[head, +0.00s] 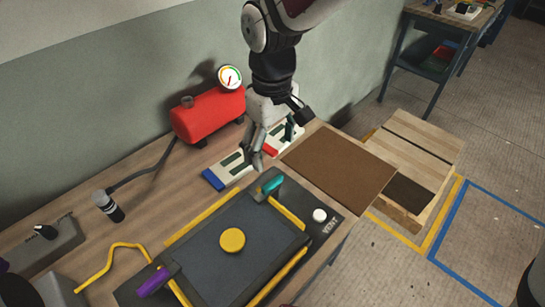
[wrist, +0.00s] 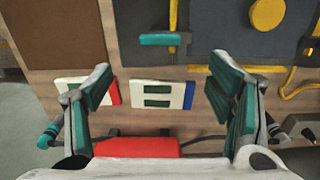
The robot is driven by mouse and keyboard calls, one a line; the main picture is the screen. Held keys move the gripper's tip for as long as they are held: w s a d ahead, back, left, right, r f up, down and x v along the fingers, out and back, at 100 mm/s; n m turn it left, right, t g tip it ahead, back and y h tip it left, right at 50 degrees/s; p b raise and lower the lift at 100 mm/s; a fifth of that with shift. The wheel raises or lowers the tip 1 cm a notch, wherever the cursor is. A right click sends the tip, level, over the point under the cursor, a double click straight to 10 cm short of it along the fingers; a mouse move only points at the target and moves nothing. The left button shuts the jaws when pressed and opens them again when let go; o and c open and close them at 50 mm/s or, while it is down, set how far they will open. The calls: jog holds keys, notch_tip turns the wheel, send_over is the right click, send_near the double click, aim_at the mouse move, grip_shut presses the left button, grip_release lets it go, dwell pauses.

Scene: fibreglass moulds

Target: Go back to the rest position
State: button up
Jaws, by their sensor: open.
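My gripper (head: 274,148) hangs from my arm above the wooden bench, over two white slotted boards. In the wrist view its two teal-padded fingers (wrist: 162,88) stand wide apart with nothing between them. One white board with a blue end (head: 227,171) lies left of the gripper in the head view; it also shows between the fingers in the wrist view (wrist: 157,94). The other board, with a red end (wrist: 112,92), is partly behind a finger there.
A red tank with a gauge (head: 207,113) stands against the wall. A dark mould (head: 203,250) with a yellow disc (head: 232,240), teal clamp (head: 270,186) and purple clamp (head: 155,282) lies in front. A brown mat (head: 340,168) is right. A pallet (head: 425,145) stands on the floor.

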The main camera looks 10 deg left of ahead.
jog(key=shift+r, duration=0.45)
jog(key=s+d+r+m+t, duration=0.1)
jog(key=d+r+m, duration=0.2)
jog(key=d+r, duration=0.35)
jog(key=s+d+r+m+t, duration=0.15)
jog(key=d+r, duration=0.25)
jog(key=d, duration=0.6)
jog(key=s+d+r+m+t, duration=0.2)
jog(key=s+d+m, duration=0.5)
jog(key=s+d, duration=0.4)
jog(key=shift+s+d, duration=0.3)
jog(key=shift+d, duration=0.85)
jog(key=shift+r+t, duration=0.1)
jog(key=shift+t, duration=0.15)
